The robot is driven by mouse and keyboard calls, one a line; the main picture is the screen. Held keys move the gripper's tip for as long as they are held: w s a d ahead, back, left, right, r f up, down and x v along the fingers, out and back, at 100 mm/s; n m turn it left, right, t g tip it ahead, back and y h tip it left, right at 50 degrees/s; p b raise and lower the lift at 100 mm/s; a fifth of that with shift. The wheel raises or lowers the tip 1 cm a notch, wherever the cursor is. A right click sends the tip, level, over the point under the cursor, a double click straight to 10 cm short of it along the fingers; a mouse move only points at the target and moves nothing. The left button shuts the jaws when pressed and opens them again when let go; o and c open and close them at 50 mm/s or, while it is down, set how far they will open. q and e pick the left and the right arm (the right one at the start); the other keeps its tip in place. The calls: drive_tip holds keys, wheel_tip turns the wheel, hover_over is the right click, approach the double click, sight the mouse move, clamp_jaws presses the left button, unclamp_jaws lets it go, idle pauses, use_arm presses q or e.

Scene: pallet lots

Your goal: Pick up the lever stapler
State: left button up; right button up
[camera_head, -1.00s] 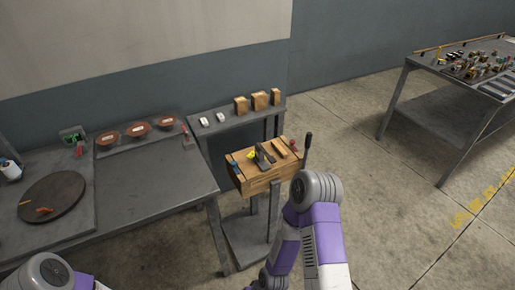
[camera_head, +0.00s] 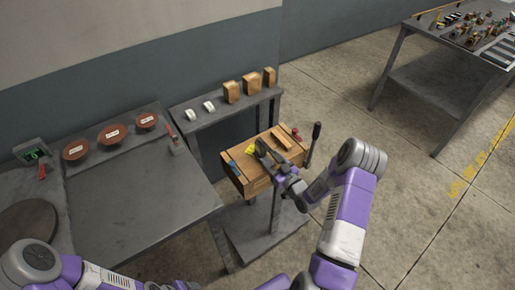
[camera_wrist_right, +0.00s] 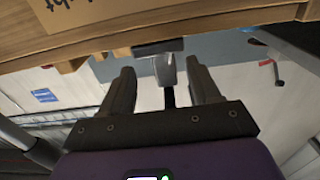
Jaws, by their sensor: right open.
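The lever stapler (camera_head: 261,147) looks dark grey and sits on top of a wooden crate (camera_head: 258,183). My right gripper (camera_head: 277,164) is at the crate's near edge, close beside the stapler; the overlap hides whether they touch. In the right wrist view, the two dark fingers of my right gripper (camera_wrist_right: 165,88) stand apart. A grey and dark part, perhaps of the stapler (camera_wrist_right: 164,68), shows in the gap between them, under the crate's edge (camera_wrist_right: 150,32). My left arm shows at the lower left, but its gripper is out of view.
A yellow item (camera_head: 250,149), a wooden block (camera_head: 282,139) and a red item (camera_head: 296,134) are also on the crate. A grey table (camera_head: 140,200) is at left, and a shelf (camera_head: 215,117) with wooden blocks stands behind.

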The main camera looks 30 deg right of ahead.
sight(264, 153)
drive_tip(key=shift+w+a+r, duration=0.15)
drive_tip(key=shift+w, duration=0.5)
drive_tip(key=w, duration=0.2)
drive_tip(key=w+b, duration=0.1)
drive_tip(key=shift+w+a, duration=0.3)
drive_tip(key=shift+w, duration=0.4)
drive_tip(key=shift+c, duration=0.3)
clamp_jaws()
